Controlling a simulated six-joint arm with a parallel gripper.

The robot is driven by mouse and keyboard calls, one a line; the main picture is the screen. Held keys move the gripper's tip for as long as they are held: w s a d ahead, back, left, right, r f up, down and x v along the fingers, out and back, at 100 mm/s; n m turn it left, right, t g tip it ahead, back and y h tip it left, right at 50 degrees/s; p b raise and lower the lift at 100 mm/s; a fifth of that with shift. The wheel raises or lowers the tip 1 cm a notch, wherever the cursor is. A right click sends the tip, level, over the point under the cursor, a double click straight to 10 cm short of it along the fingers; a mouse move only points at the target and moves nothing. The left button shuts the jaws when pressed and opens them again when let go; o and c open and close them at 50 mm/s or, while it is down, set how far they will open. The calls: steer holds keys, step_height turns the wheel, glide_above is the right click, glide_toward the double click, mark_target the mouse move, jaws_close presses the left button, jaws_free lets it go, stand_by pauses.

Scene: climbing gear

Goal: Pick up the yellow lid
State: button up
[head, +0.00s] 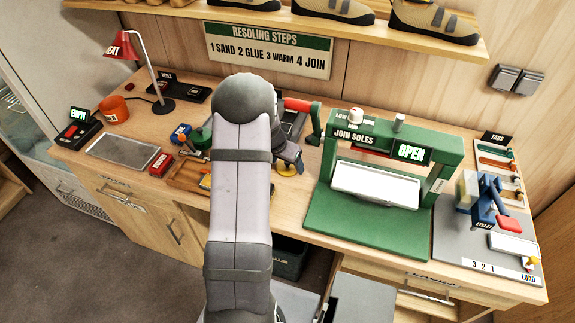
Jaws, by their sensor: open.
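A small round yellow thing, which looks like the yellow lid (287,170), lies on the bench just right of my arm. Part of it is hidden behind my arm's end. My gripper (293,164) points down close above it and is open. Its fingertips are small and partly hidden, and I cannot tell whether they touch the lid. Another bit of yellow (205,182) shows at the left edge of my arm, mostly hidden.
The green sole press (320,225) stands close on the right, its sign reading OPEN. A red-handled tool (300,106) is behind my gripper. A wooden tray (187,176), a red box (160,164) and a grey mat (123,151) lie left. An eyelet tool (487,200) is far right.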

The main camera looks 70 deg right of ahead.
steer(key=c, duration=0.8)
steer(key=shift+a+r, duration=0.1)
steer(key=shift+a, duration=0.05)
steer(key=shift+s+a+r+b, duration=0.3)
steer(key=shift+a+r+b, duration=0.35)
steer(key=shift+a, duration=0.05)
steer(key=s+a+r+b, duration=0.3)
steer(key=a+r, duration=0.3)
steer(key=a, duration=0.5)
steer(key=shift+s+a+r, duration=0.25)
steer(key=shift+s+a, duration=0.1)
steer(key=shift+s, duration=0.05)
steer(key=shift+d, duration=0.1)
steer(key=w+d+r+p, duration=0.3)
steer(key=w+d+p, duration=0.4)
steer(key=w+d, duration=0.7)
steer(key=shift+w+r, duration=0.25)
steer(key=shift+w, duration=0.2)
